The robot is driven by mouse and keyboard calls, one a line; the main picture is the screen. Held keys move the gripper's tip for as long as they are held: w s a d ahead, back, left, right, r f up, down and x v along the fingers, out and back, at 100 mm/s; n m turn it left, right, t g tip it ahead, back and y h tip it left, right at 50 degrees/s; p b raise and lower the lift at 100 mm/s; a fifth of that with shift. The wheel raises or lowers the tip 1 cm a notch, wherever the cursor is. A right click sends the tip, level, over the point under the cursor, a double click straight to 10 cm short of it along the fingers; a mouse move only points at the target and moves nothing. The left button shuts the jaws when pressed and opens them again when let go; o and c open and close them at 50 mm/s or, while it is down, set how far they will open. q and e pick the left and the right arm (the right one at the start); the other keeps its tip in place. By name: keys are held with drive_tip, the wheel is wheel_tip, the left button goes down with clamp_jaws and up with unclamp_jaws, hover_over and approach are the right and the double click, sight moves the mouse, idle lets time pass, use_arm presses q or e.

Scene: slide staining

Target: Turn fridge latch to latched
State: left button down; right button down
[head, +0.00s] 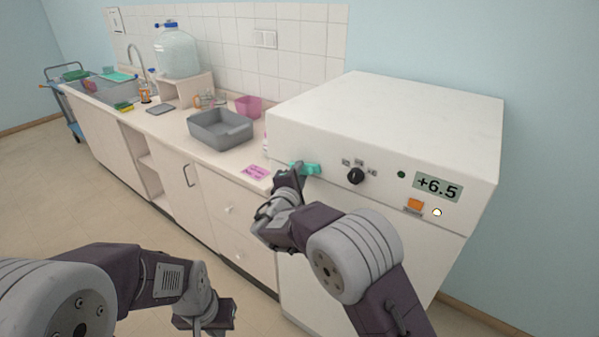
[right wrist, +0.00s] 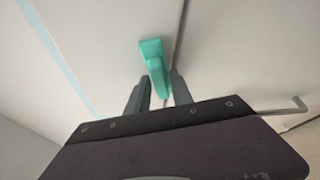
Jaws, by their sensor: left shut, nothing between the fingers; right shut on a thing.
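The white fridge (head: 385,115) stands at the right, with a black knob (head: 356,176) and a display reading +6.5 on its front. The teal latch (head: 308,168) is on the left part of the front, near the top. My right gripper (head: 291,172) is at the latch, shut on it. In the right wrist view the latch (right wrist: 153,62) runs down between the two fingers of my right gripper (right wrist: 157,92), beside a dark seam. The gripper hides part of the latch in the head view. My left gripper (head: 212,322) is low at the front, shut and empty.
A counter (head: 185,139) runs left of the fridge. It carries a grey basin (head: 221,130), a pink container (head: 248,105), a pink note (head: 257,172) and a large water bottle (head: 177,52). An orange switch (head: 415,204) is under the display.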

drive_tip(key=shift+w+a+r+n+g+h+p, duration=0.1)
drive_tip(key=shift+n+g+h+p, duration=0.7)
drive_tip(key=shift+n+p, duration=1.4)
drive_tip(key=shift+a+r+n+g+h+p, duration=0.1)
drive_tip(key=shift+n+g+h+p, duration=0.7)
drive_tip(key=shift+p, duration=2.25)
drive_tip(key=shift+w+a+r+n+g+h+p, duration=0.1)
drive_tip(key=shift+n+g+h+p, duration=0.2)
drive_tip(key=shift+n+g+p, duration=1.55)
drive_tip(key=shift+d+f+n+t+p, duration=0.1)
drive_tip(key=shift+n+t+p, duration=0.35)
drive_tip(key=shift+t+p, duration=0.35)
drive_tip(key=c, duration=1.4)
unclamp_jaws()
drive_tip(key=shift+o, duration=0.2)
